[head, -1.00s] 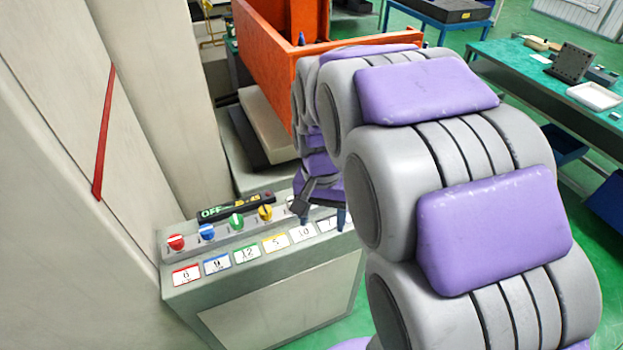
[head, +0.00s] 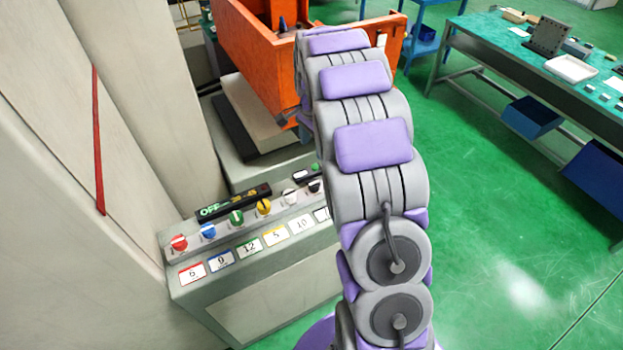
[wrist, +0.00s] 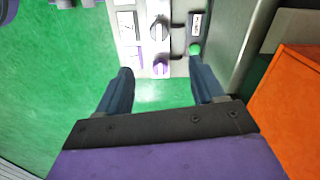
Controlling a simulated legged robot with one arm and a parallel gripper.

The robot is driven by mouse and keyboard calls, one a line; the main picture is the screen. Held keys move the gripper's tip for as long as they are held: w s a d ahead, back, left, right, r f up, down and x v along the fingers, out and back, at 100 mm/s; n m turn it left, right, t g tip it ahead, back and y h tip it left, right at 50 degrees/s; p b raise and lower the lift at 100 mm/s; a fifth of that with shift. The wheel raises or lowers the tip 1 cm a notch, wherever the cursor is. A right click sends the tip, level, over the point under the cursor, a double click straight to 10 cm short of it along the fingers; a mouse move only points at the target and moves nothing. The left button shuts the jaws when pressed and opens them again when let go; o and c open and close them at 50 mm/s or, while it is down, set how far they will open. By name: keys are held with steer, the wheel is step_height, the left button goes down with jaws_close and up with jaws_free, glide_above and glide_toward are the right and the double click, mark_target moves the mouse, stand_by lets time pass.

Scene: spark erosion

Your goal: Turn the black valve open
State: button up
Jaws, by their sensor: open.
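A row of coloured valves sits on the sloped grey control box. The black valve (head: 315,186) is at the right of the visible row in the head view, partly hidden by my arm. In the wrist view the black valve (wrist: 159,30) shows above a purple valve (wrist: 160,68). My gripper (wrist: 160,69) is open and empty. Its two dark fingers frame the purple valve in the picture, with the black valve farther up. In the head view my gripper is mostly hidden beside my arm, above the box.
Red (head: 179,242), blue (head: 208,231), green (head: 236,217), yellow (head: 263,206) and white (head: 289,196) valves stand in the row. A black OFF label (head: 232,203) lies behind them. An orange tank (head: 262,60) stands behind the box.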

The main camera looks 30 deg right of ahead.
mark_target(314, 183)
step_height(314, 183, down, 15)
steer(key=shift+s+f, duration=0.1)
steer(key=shift+f, duration=0.05)
steer(key=shift+d+f, duration=0.2)
steer(key=shift+f, duration=0.45)
steer(key=c, duration=1.1)
